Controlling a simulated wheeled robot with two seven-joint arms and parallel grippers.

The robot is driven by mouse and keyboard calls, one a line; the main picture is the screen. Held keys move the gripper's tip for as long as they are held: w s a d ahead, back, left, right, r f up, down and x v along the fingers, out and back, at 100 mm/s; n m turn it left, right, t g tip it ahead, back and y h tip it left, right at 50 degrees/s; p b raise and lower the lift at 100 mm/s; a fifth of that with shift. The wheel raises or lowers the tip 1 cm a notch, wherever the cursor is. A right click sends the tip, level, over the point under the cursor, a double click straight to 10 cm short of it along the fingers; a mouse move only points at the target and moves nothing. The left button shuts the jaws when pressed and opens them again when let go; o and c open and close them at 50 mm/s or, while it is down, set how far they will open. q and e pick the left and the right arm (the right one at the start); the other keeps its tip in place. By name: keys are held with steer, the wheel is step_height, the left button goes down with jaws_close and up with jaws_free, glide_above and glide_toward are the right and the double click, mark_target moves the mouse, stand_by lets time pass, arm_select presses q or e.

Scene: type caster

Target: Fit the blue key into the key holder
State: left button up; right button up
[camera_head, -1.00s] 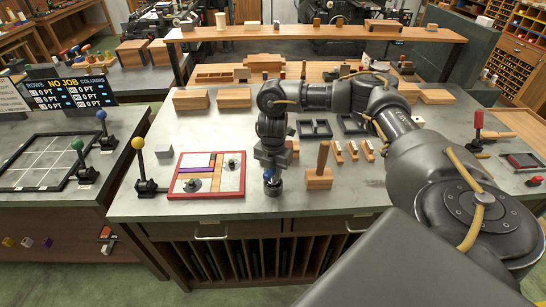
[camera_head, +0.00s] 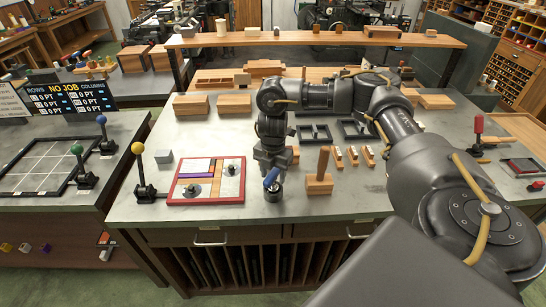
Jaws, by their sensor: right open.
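The blue key (camera_head: 271,178) is a small blue piece near the table's front edge, directly below my right gripper. It looks slanted, its upper end to the right. A small dark round holder (camera_head: 272,196) stands on the table just under the key. The key meets or overlaps its top in the picture; I cannot tell how far it sits inside. My right gripper (camera_head: 270,166) points down, open, with its fingertips close above or around the key's top. Whether they touch it is too small to tell. My left gripper is not in view.
A red-rimmed tray (camera_head: 207,201) lies left of the holder. A wooden block with an upright post (camera_head: 319,186) stands close on the right. A yellow-knobbed lever (camera_head: 139,150) stands at the table's left edge. Dark square frames (camera_head: 314,133) lie behind.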

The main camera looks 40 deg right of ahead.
step_height(320, 180, up, 8)
steer(key=shift+r, duration=0.15)
stand_by(0.9)
